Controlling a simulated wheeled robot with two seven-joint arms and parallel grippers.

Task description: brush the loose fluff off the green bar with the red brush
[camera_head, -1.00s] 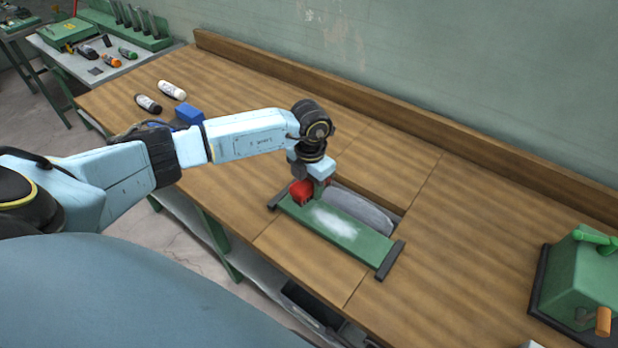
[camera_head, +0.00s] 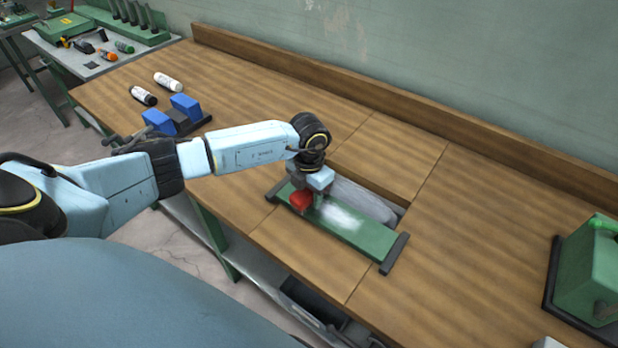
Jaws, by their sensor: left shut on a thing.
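The green bar (camera_head: 368,238) lies on the wooden bench between two dark end supports. A pale patch of loose fluff (camera_head: 341,215) lies on its middle. The red brush (camera_head: 300,200) is at the bar's left part, just left of the fluff. My left gripper (camera_head: 309,193) is shut on the red brush and holds it down at the bar; whether the bristles touch the bar is hard to tell. The gripper's fingers are mostly hidden by the wrist. My right gripper is not in view.
A grey roller (camera_head: 362,200) sits in a slot behind the bar. A green machine (camera_head: 592,262) stands at the right. The bench between is clear.

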